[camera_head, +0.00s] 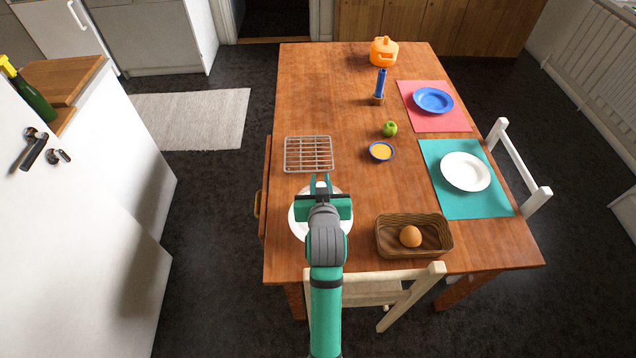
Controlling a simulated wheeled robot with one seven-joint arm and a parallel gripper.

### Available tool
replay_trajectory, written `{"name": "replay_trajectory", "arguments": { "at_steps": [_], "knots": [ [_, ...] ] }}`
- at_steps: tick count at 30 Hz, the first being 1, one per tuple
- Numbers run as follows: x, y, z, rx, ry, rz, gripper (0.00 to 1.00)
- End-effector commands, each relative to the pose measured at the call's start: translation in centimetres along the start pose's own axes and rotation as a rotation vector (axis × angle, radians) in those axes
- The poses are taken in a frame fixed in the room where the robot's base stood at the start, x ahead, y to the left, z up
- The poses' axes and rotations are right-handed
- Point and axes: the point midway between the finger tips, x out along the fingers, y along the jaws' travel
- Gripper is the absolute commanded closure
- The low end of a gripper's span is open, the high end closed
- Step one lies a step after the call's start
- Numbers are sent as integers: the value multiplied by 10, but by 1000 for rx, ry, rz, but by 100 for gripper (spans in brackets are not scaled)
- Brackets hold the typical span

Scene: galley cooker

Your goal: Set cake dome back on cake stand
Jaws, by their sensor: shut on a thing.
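A white round piece (298,219) is on the near left part of the table, around and below my gripper in the picture. It belongs to the cake stand or its dome; my gripper and wrist cover its middle, so I cannot tell the two apart. My gripper (321,184) is over the far part of this white piece, shut on what looks to be the cake dome. The hold itself is hidden from this view. I cannot tell whether the dome is touching the stand or apart from it.
A wire rack (308,154) lies just beyond my gripper. A wicker basket (380,238) with a round brown item (410,236) stands to the right. A small bowl (381,152) and green apple (390,129) are farther right. A chair (420,280) is at the near edge.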

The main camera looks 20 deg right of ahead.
Motion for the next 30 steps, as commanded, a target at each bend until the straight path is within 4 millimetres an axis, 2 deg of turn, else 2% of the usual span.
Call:
{"name": "replay_trajectory", "arguments": {
  "at_steps": [1, 4, 16, 17, 19, 30],
  "knots": [
    [3, 0, 8, 1, -3, 0, 100],
    [6, 0, 14, 0, 0, -1, 100],
    [8, 0, 18, 0, -1, 0, 100],
    [8, 0, 19, 0, -1, 0, 80],
    [8, -1, 19, 0, -1, -2, 63],
    [6, -1, 14, -1, 2, -1, 63]
  ]
}}
